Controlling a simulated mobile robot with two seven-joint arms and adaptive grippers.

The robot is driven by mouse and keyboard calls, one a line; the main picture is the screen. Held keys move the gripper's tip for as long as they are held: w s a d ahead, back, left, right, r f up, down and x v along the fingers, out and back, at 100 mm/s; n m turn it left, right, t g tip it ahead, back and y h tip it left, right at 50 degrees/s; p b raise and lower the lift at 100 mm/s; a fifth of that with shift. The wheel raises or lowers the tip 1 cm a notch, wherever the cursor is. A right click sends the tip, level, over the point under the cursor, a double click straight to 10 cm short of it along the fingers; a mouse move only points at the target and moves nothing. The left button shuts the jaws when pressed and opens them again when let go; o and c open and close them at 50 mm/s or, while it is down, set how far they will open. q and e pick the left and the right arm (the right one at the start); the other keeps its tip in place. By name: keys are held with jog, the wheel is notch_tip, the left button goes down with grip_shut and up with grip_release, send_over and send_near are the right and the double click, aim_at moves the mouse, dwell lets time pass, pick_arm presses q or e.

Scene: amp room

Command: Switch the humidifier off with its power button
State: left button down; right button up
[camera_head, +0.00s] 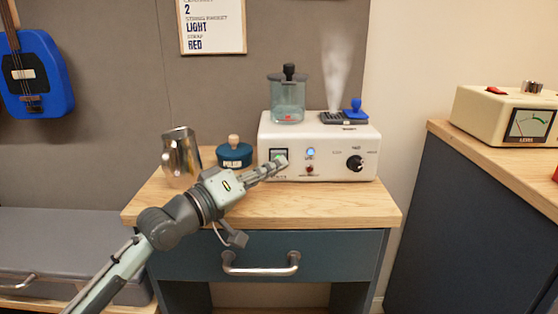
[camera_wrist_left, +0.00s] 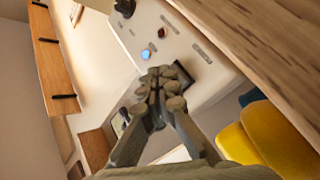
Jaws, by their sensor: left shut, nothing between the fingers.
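The humidifier (camera_head: 330,140) is a white box on the wooden cabinet top, with a clear tank on its upper left and mist rising from a dark vent. Its front shows a lit blue round button (camera_head: 310,153), a small red-brown control (camera_head: 310,169) below it, and a black knob (camera_head: 354,163). In the left wrist view the blue button (camera_wrist_left: 145,53) and red control (camera_wrist_left: 161,33) lie beyond the fingertips. My left gripper (camera_head: 281,162) is shut and empty, in front of the dark square display (camera_wrist_left: 183,72), left of the blue button. Contact cannot be told.
A metal jug (camera_head: 181,158) and a dark teal jar (camera_head: 234,155) stand left of the humidifier. A blue stamp-like object (camera_head: 353,107) is on its top. The cabinet top (camera_head: 330,205) in front is clear. Another cabinet with a meter (camera_head: 505,115) stands right.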

pick_arm(q)
jog(key=shift+w, duration=0.1)
dwell(0.5)
jog(key=shift+w, duration=0.35)
jog(key=shift+s, duration=0.15)
jog(key=shift+s+p, duration=0.25)
jog(key=shift+p, duration=0.25)
